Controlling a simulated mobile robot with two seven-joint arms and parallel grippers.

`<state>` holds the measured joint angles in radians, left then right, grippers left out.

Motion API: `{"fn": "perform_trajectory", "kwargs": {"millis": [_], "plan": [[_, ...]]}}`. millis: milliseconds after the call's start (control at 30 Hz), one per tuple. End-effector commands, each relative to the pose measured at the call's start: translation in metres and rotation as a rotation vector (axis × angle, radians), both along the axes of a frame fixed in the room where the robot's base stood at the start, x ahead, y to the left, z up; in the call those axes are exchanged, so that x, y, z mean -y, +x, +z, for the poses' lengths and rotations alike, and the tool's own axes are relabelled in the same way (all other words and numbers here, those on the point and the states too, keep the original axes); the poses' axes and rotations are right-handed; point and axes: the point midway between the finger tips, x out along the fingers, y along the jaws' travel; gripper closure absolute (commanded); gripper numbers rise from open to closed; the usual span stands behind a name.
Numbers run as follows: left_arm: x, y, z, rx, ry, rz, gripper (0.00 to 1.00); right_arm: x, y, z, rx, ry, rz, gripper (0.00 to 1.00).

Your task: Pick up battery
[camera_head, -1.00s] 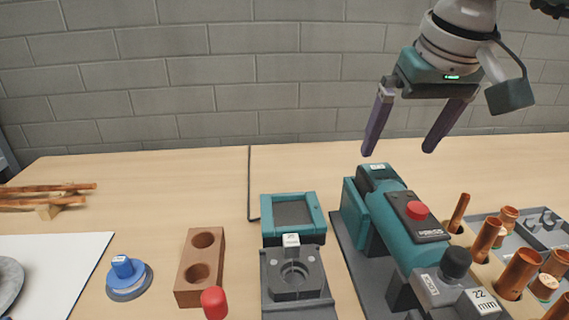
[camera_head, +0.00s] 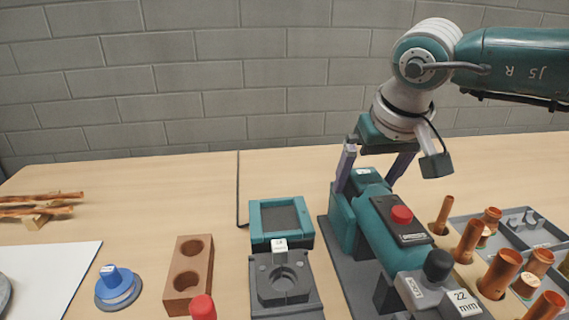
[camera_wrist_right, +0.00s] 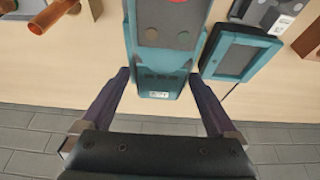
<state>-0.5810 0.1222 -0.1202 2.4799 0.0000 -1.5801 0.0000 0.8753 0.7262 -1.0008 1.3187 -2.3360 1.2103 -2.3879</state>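The battery (camera_head: 368,181) is the teal block with a white label at the far end of the teal pressing tool (camera_head: 385,225). In the right wrist view the battery (camera_wrist_right: 158,84) shows between my two purple fingers. My right gripper (camera_head: 367,184) is open, with one finger on either side of the battery's end. In the right wrist view my gripper (camera_wrist_right: 158,76) shows a gap to the battery on both sides. The fingers' exact height beside it is hard to tell. My left gripper is not in view.
A teal-framed device (camera_head: 282,218) stands left of the tool, also in the right wrist view (camera_wrist_right: 236,56). Copper pipes (camera_head: 470,240) and a grey tray (camera_head: 525,230) are on the right. A wooden block (camera_head: 188,275) is on the left. Bare table lies behind the tool.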

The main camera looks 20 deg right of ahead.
Motion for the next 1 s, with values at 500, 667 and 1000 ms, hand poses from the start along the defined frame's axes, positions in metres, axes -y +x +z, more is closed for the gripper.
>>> {"fn": "perform_trajectory", "kwargs": {"millis": [500,667,1000], "plan": [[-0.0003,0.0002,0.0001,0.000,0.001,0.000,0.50,0.0000,0.0001,0.0006,0.001,0.000,-0.001,0.65],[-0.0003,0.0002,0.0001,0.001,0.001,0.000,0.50,0.0000,0.0000,0.0007,0.001,0.000,-0.001,0.83],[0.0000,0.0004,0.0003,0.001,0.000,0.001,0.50,-0.0001,0.0008,0.0016,0.003,0.001,-0.001,1.00]]}}
